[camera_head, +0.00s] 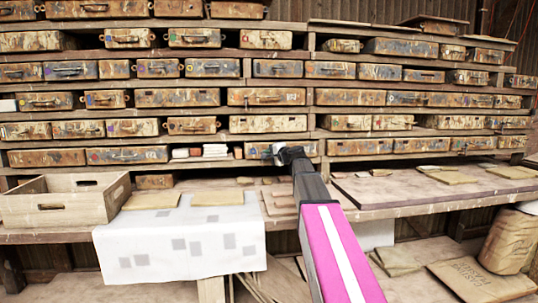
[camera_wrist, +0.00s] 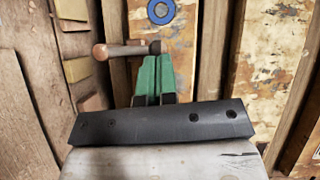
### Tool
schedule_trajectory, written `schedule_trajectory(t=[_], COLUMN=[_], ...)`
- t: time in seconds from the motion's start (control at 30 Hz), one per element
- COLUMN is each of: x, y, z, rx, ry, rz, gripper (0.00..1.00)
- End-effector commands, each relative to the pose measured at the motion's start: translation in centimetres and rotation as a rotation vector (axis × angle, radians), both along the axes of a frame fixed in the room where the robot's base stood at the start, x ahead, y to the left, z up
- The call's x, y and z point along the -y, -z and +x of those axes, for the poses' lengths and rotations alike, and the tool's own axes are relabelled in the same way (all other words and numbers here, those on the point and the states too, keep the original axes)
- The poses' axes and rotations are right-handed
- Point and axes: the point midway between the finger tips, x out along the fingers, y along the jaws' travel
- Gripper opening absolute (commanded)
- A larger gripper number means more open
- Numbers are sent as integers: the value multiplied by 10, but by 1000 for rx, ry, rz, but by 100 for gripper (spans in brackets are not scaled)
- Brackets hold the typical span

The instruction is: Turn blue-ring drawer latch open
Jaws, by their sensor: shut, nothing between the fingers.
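The blue ring (camera_wrist: 161,11) is a blue disc with a pale centre on a worn, paint-stained drawer front (camera_wrist: 185,50) at the top of the wrist view. Below it, the latch lever (camera_wrist: 125,49) lies crosswise, with a round brown knob (camera_wrist: 100,52) at its left end. My gripper (camera_wrist: 153,62) has green fingers shut together with nothing between them. The fingertips are at the lever's right end, away from the knob; I cannot tell whether they touch it. In the head view my gripper (camera_head: 282,152) is at the lowest drawer row and hides part of the drawer front.
Rows of stained drawers (camera_head: 265,97) fill the wall on wooden shelves. A wooden crate (camera_head: 75,210) and a white cloth (camera_head: 180,240) are on the bench at left. Flat boards (camera_head: 400,187) lie on the bench at right. Shelf edges run close beside the drawer front.

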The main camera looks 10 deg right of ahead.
Motion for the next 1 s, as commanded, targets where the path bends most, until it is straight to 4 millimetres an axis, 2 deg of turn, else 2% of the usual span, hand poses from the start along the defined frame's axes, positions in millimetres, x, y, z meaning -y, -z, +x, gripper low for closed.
schedule_trajectory(t=[0.37,1.0], x=[-10,-50], y=[-3,-1], z=[0,0], rx=[1,1], ry=[-1,-2], rz=[-144,-737], gripper=[0,0])
